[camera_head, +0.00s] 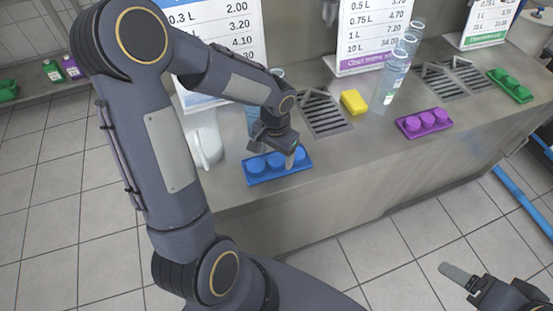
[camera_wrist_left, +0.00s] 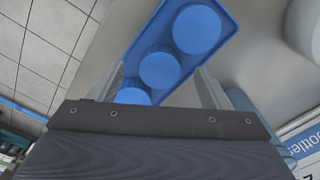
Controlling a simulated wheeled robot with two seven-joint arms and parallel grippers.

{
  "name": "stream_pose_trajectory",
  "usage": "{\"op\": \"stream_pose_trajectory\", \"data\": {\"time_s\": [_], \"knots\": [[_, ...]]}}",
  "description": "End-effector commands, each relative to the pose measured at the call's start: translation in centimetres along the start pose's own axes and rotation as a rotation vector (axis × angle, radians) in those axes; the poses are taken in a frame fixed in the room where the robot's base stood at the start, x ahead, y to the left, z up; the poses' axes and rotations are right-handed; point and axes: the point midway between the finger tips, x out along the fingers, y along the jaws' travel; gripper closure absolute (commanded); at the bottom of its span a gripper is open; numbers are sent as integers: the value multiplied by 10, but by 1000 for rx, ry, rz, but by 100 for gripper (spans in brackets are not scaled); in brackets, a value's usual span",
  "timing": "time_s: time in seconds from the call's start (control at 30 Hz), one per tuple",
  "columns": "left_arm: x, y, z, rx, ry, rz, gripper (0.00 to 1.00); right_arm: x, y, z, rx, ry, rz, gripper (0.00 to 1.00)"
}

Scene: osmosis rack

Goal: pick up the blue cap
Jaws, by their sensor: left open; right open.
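A blue tray (camera_head: 262,179) on the counter holds three round blue caps in a row: a left one (camera_head: 256,167), a middle one (camera_head: 275,161) and a right one (camera_head: 299,154). The left wrist view shows the tray (camera_wrist_left: 222,42) with the caps (camera_wrist_left: 160,68), the nearest one (camera_wrist_left: 133,96) partly hidden behind my gripper body. My left gripper (camera_head: 277,153) is open and empty, just above the tray's middle and right part. Its fingers (camera_wrist_left: 161,72) straddle the row in the wrist picture; contact cannot be told. My right gripper (camera_head: 467,280) is empty, away from the counter.
A purple tray of caps (camera_head: 424,130), a green one (camera_head: 511,92), a yellow sponge (camera_head: 354,102) and clear bottles (camera_head: 392,82) stand right along the counter. A white rounded object (camera_head: 206,147) stands left of the blue tray. Metal drain grates (camera_head: 327,118) lie behind.

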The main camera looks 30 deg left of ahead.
Motion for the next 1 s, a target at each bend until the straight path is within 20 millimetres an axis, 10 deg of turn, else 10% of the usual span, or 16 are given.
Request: {"op": "stream_pose_trajectory", "data": {"time_s": [0.4,0.73,1.0], "knots": [[18,0,0,-1,2,0,30,0,0,0,0,0,0,23],[17,0,0,-1,2,0,74,0,0,0,0,0,0,23],[17,0,-1,-1,2,0,77,0,0,0,0,0,0,23]]}}
